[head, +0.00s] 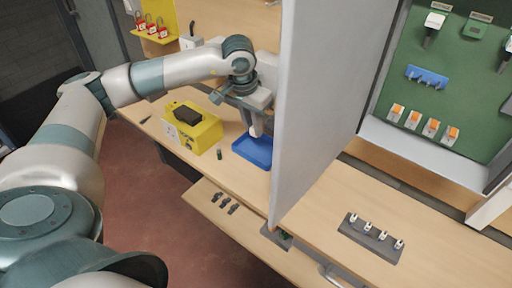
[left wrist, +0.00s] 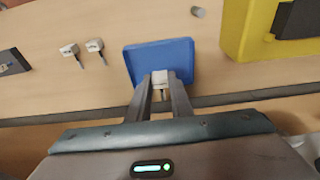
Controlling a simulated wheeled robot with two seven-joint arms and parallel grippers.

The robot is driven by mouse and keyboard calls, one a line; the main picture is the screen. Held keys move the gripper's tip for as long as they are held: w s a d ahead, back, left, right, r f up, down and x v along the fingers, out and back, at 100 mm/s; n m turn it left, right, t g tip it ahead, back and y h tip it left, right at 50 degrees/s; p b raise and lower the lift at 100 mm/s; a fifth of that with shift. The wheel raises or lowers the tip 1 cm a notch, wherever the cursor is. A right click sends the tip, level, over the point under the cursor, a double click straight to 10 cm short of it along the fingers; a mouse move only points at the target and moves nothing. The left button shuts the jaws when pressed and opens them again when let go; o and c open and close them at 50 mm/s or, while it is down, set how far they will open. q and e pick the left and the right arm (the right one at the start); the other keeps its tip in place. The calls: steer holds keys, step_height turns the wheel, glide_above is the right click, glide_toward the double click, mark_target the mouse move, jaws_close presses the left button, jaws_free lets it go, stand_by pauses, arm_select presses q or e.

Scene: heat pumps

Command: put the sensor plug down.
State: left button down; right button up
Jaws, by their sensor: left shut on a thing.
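My left gripper (head: 256,132) points down at the blue tray (head: 240,149) on the workbench. In the left wrist view my left gripper (left wrist: 161,82) is shut on a small whitish plug (left wrist: 160,76), taken to be the sensor plug. The plug shows between the fingertips, in front of the near part of the blue tray (left wrist: 143,56). I cannot tell whether it touches the tray floor. The tray looks otherwise empty. In the head view the fingers hide the plug. My right gripper is not in view.
A yellow box (head: 208,134) with a black top piece stands left of the tray. A tall grey panel (head: 318,100) rises close on the right. Two white plugs (left wrist: 95,45) lie beside the tray. Several dark pieces (head: 225,203) lie on a lower shelf.

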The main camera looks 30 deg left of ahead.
mark_target(253, 135)
arm_select(q)
step_height(253, 135, down, 4)
steer(key=shift+r+p, duration=0.1)
steer(key=shift+p, duration=0.65)
steer(key=shift+f, duration=0.55)
steer(key=shift+f, duration=0.15)
step_height(253, 135, down, 2)
steer(key=shift+f+p, duration=0.25)
steer(key=shift+p, duration=0.55)
steer(key=shift+f, duration=0.5)
steer(key=c, duration=1.6)
jaws_free()
